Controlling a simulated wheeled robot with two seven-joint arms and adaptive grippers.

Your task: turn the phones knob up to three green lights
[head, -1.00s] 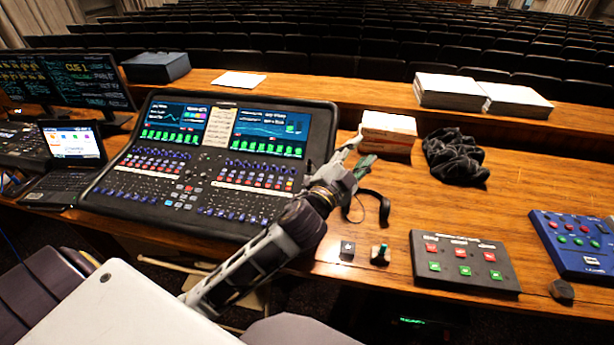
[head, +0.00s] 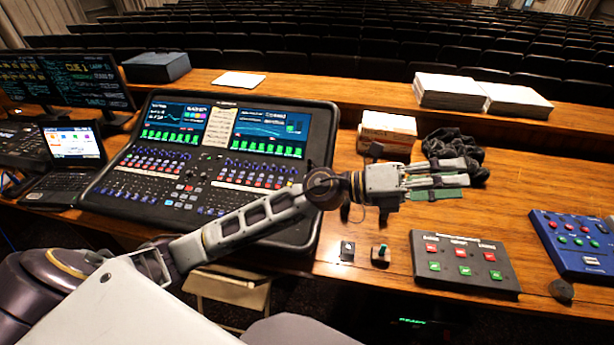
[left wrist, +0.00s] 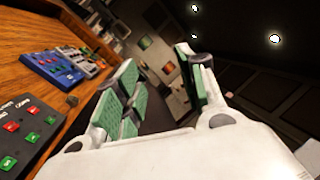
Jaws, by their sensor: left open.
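A small knob unit (head: 380,254) with a dark base and a greenish-topped knob stands near the desk's front edge. Its label cannot be read, so I cannot tell for sure that it is the phones knob, and no row of three green lights can be made out on it. A small dark switch box (head: 347,250) sits just left of it. My left gripper (head: 466,179) is open and empty, above the desk, up and to the right of the knob unit. In the left wrist view its green-padded fingers (left wrist: 160,75) are spread apart with nothing between them. My right gripper is not in view.
The mixing console (head: 213,165) lies left, partly behind my left arm. A button panel (head: 463,284), a blue panel (head: 577,262) and a dark round knob (head: 562,291) are right. A box (head: 387,128) and black cloth (head: 447,142) lie behind the gripper. Bare desk lies between gripper and panels.

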